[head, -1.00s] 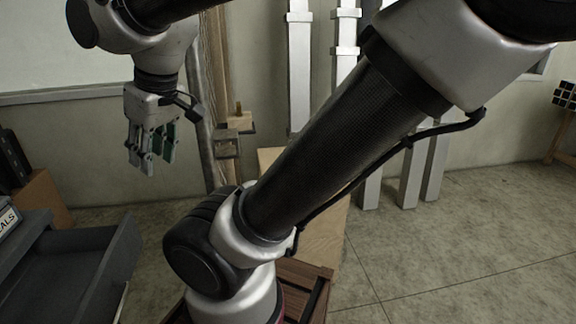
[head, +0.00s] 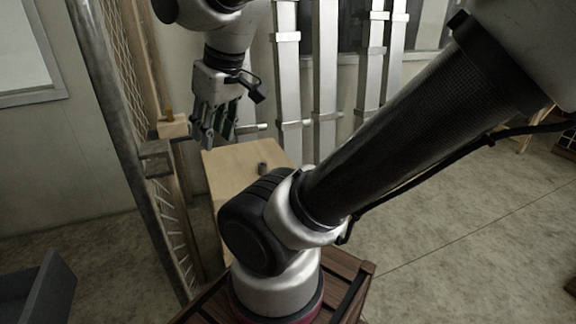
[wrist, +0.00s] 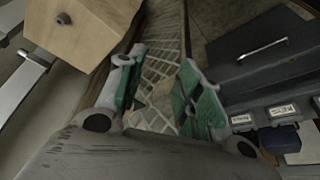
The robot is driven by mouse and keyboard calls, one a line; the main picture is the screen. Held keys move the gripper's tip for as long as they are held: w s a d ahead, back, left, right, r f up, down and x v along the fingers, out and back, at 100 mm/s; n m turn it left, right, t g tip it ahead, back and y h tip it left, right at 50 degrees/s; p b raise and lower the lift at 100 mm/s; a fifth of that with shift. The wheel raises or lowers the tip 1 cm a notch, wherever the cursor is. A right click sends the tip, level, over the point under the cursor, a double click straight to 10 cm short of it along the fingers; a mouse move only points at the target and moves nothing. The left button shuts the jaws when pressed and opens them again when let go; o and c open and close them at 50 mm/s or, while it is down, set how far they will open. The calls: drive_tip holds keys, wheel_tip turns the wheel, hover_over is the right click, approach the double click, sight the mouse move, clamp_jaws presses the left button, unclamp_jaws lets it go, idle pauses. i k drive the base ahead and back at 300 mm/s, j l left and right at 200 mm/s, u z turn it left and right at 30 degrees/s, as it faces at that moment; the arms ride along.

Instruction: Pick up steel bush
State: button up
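The steel bush (head: 263,168) is a small dark grey cylinder on a light wooden surface (head: 232,160), right of centre on its top in the head view. It also shows in the wrist view (wrist: 64,18) at the top left, on the same wood. My gripper (head: 212,138) hangs above and to the left of the bush in the head view, apart from it. In the wrist view its green-padded fingers (wrist: 160,90) stand apart with nothing between them.
Tall metal posts (head: 324,80) stand behind the wooden surface. A metal-framed mesh panel (head: 125,120) rises at its left. A grey drawer unit (wrist: 262,50) shows at the right of the wrist view. The floor (head: 460,220) on the right is open.

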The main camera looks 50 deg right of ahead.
sight(262, 167)
drive_tip(key=j+z, duration=0.15)
drive_tip(key=z, duration=0.3)
drive_tip(key=j+z, duration=0.1)
drive_tip(key=z, duration=0.4)
drive_tip(key=j+z, duration=0.15)
drive_tip(key=z, duration=0.3)
drive_tip(key=i+j+z, duration=0.2)
drive_tip(key=i, duration=0.25)
drive_tip(key=i+z, duration=0.25)
drive_tip(key=i, duration=0.25)
